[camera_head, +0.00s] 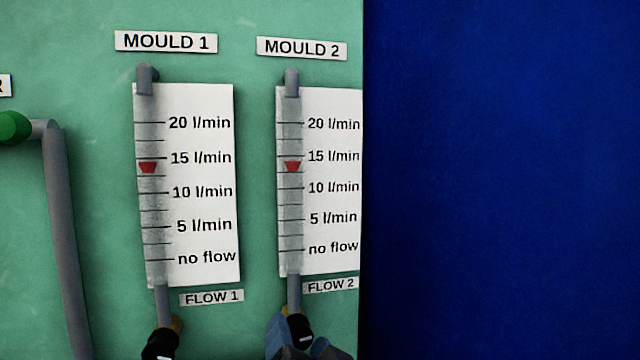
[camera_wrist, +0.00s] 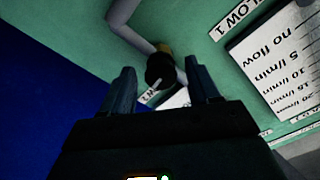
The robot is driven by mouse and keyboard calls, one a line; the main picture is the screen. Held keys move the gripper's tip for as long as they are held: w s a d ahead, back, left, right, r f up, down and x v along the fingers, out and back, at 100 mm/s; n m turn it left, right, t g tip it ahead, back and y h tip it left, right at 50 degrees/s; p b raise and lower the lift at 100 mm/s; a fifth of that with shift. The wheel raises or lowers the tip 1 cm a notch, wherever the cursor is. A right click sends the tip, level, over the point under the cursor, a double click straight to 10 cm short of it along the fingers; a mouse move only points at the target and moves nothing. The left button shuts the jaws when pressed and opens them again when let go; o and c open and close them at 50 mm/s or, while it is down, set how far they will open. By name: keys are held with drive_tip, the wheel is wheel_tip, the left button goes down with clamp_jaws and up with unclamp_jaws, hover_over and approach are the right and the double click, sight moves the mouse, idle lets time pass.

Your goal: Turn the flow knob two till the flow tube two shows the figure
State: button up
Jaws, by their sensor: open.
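Flow tube two (camera_head: 291,215) stands under the MOULD 2 sign. Its red float (camera_head: 293,166) sits between the 10 and 15 l/min marks, nearer 15. Flow knob two (camera_head: 299,328) is black, with a pale pointer mark, below the tube by the FLOW 2 label (camera_head: 331,285). My gripper (camera_head: 303,346) is open at the bottom of the head view, one finger on each side of this knob. In the wrist view the black knob (camera_wrist: 160,68) shows between the tips of my open gripper (camera_wrist: 161,76). I cannot tell whether the fingers touch it.
Flow tube one (camera_head: 154,215), with its red float (camera_head: 148,167) at a similar height, and its black knob (camera_head: 161,343) stand to the left. A grey pipe with a green part (camera_head: 14,127) is farther left. A blue surface (camera_head: 500,180) fills the right.

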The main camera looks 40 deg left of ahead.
drive_tip(key=shift+s+d, duration=0.1)
idle(0.3)
drive_tip(key=p+v, duration=0.1)
drive_tip(key=v, duration=0.5)
drive_tip(key=shift+s+d+p, duration=0.25)
drive_tip(key=shift+d+p, duration=0.05)
drive_tip(key=shift+p, duration=0.05)
idle(0.4)
drive_tip(key=b+v, duration=0.2)
drive_tip(key=v, duration=0.6)
drive_tip(key=s+d+f+m+t+h, duration=0.1)
drive_tip(key=d+f+t+h, duration=0.15)
drive_tip(key=d+f, duration=0.65)
drive_tip(key=s+d+f+t+h, duration=0.15)
drive_tip(key=d+f+h, duration=0.35)
drive_tip(key=d, duration=0.8)
drive_tip(key=s+d+f+h, duration=0.1)
drive_tip(key=s+d+h, duration=0.2)
drive_tip(key=s+d, duration=0.3)
drive_tip(key=s+d+f+m+g+h, duration=0.1)
drive_tip(key=s+d+f+h, duration=0.1)
drive_tip(key=s+d, duration=0.5)
drive_tip(key=s+h, duration=0.1)
drive_tip(key=s, duration=0.4)
drive_tip(key=shift+s+f, duration=0.25)
drive_tip(key=shift+s, duration=0.05)
